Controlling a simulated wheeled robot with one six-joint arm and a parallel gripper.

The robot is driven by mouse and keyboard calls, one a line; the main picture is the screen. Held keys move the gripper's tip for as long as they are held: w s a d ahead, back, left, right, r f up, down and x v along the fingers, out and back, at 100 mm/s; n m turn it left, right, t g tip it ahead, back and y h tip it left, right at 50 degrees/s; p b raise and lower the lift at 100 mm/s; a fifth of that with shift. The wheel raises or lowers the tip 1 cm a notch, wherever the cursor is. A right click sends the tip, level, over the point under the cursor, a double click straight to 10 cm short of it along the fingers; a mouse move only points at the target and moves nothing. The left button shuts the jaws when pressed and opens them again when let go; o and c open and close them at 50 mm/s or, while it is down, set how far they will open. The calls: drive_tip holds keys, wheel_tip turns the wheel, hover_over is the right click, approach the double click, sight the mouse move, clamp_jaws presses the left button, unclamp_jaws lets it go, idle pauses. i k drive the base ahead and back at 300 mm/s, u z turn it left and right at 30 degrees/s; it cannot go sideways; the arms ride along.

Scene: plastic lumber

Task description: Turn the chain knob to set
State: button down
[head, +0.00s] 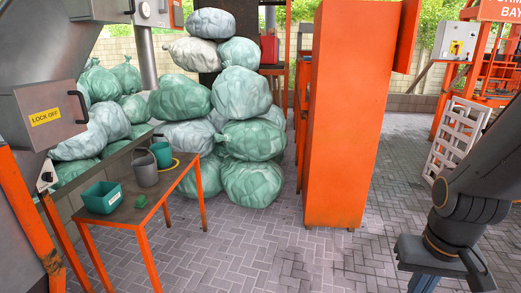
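No label that reads "chain" is legible. A small dark knob (46,177) on a pale plate sits on the grey machine at the left edge, below the "LOCK OFF" door (46,117). Its setting is too small to tell. A white control box (455,40) with a small yellow-backed control stands at the top right by the orange frame; its markings are also unreadable. I cannot tell which of these is the chain knob. Part of my dark arm shows at the right edge, apart from both. My gripper is not in view.
An orange-legged table (135,215) holds a green bin (102,197), a grey bucket and a green bucket. Stacked filled bags (245,140) stand behind it. A tall orange cabinet (348,120) blocks the middle. Paved floor is open in front and right of the cabinet.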

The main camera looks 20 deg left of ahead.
sight(48, 177)
drive_tip(key=u, duration=0.6)
drive_tip(key=i, duration=1.25)
drive_tip(key=u, duration=1.7)
drive_tip(key=i, duration=0.8)
drive_tip(key=u, duration=0.5)
